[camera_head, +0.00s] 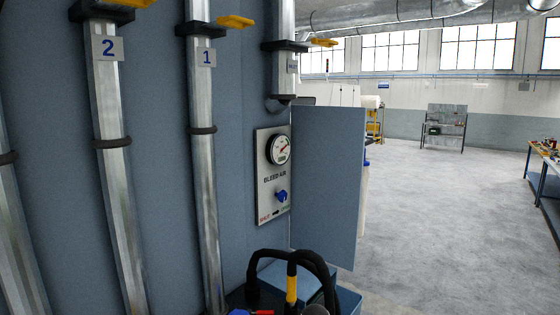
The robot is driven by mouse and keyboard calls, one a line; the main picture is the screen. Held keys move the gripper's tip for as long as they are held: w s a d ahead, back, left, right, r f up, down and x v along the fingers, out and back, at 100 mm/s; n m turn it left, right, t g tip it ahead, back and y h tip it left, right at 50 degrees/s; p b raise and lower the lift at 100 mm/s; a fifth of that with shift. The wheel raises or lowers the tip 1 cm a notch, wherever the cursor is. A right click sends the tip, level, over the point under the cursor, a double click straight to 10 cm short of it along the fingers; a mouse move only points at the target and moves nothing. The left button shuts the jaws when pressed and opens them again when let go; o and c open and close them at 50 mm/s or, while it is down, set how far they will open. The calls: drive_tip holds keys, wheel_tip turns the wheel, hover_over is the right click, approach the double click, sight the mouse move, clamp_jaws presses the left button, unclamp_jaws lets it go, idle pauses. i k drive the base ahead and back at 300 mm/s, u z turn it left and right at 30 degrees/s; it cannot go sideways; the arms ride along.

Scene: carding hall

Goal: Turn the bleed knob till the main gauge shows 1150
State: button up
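A pale panel (264,196) marked "BLEED AIR" is fixed to the blue-grey wall just right of the picture's middle line of pipes. Near its top is a round gauge (279,150) with a white face, black rim and a red needle. Its numbers are too small to read. Below the lettering is a blue bleed knob (281,196), with small red and dark markings along the panel's lower edge. Nothing touches the knob.
Metal pipes labelled 2 (113,130) and 1 (203,130), with yellow levers, run down the wall. A blue-grey door-like sheet (328,180) juts out right of the panel. Black hoses (322,262) curve below the panel. Open floor (430,220) lies right, with a workbench (548,170) at the edge.

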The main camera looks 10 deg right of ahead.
sight(282, 195)
drive_tip(key=u, duration=3.5)
drive_tip(key=k, duration=2)
drive_tip(key=z, duration=2)
drive_tip(key=i, duration=1)
drive_tip(key=u, duration=0.15)
